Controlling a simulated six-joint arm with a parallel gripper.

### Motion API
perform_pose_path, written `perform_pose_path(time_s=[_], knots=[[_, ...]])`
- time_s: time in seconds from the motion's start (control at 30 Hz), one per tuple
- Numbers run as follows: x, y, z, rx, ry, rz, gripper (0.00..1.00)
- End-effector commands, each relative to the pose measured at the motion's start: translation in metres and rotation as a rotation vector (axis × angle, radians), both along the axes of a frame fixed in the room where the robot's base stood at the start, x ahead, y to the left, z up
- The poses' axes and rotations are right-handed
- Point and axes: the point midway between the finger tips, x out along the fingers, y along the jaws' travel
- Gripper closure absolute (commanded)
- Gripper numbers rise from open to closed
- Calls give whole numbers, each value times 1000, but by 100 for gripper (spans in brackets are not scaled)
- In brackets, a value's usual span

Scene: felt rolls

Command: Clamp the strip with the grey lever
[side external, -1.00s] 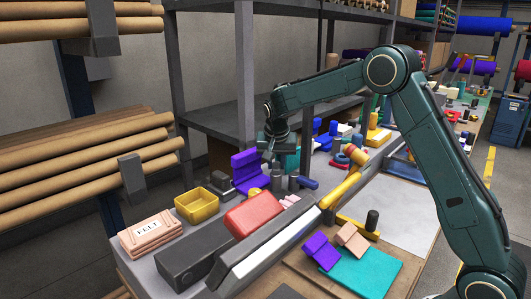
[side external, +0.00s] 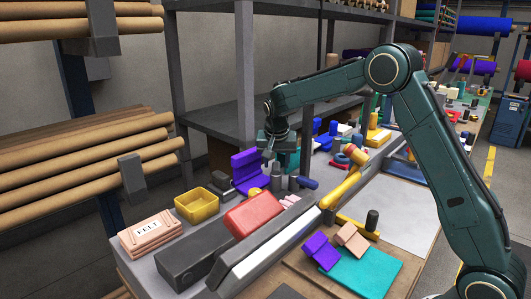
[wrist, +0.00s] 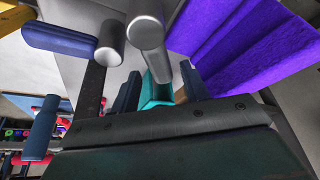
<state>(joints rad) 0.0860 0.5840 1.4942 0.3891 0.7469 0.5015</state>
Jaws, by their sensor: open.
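My gripper (side external: 271,157) is open, above the bench beside the purple felt (side external: 246,170). In the wrist view my gripper's fingers (wrist: 158,86) stand apart. A teal piece (wrist: 153,92) shows between them; I cannot tell whether it is the strip. A grey round-ended bar (wrist: 147,34) reaches from the upper middle down towards the fingers, and a second grey cylinder (wrist: 109,46) stands left of it. Grey upright cylinders also show below my gripper in the side view (side external: 277,183). I cannot tell which grey part is the lever. The purple felt fills the upper right wrist view (wrist: 245,45).
A blue roll (side external: 308,183) lies right of the grey cylinders. A shelf post (side external: 246,80) rises behind my gripper.

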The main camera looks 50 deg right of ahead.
Motion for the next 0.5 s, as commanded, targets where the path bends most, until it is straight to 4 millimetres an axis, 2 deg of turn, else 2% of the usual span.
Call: perform_pose_path(time_s=[0.27, 0.5], knots=[[-7, 10, 29, 0, -4, 0, 55], [-17, 22, 67, 1, -4, 1, 55]])
